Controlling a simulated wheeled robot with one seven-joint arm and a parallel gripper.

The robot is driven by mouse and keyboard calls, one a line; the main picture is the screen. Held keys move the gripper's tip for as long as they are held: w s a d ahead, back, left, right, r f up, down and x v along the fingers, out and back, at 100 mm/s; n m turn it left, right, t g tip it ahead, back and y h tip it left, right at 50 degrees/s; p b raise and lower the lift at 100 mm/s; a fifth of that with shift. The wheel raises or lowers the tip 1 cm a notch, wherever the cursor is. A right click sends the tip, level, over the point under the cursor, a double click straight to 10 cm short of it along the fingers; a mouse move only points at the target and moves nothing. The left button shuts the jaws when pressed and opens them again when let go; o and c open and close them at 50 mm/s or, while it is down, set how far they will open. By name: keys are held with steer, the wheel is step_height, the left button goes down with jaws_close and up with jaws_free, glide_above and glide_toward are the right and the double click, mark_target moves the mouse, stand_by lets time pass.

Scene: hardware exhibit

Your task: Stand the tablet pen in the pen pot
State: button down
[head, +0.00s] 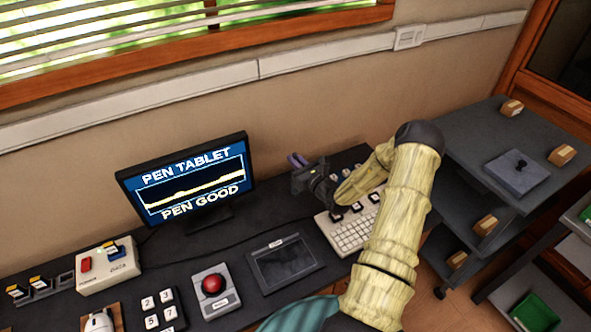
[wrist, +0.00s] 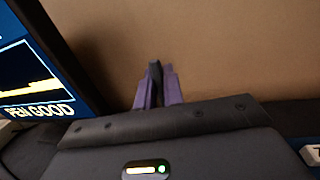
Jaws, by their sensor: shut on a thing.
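My gripper (head: 298,160) is raised above the back of the desk, right of the monitor, near the wall. In the wrist view its purple fingers (wrist: 157,87) are shut on a slim dark tablet pen (wrist: 155,73), which stands up between them. In the head view I cannot make the pen out clearly. I cannot pick out the pen pot in either view; my gripper and arm cover part of the desk's back right. The pen tablet (head: 283,262) lies flat on the desk, below and left of my gripper.
The monitor (head: 188,181) reads "PEN TABLET" and "PEN GOOD" and stands close left of my gripper. A white keyboard (head: 347,236) lies below my arm. A red trackball (head: 213,284), number pad (head: 160,311) and data box (head: 108,268) fill the desk's left. Grey shelves (head: 470,147) stand right.

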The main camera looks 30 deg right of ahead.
steer(key=shift+f, duration=0.1)
steer(key=shift+f, duration=1.95)
steer(key=shift+f, duration=0.2)
steer(key=c, duration=1.5)
jaws_free()
steer(key=shift+r, duration=0.1)
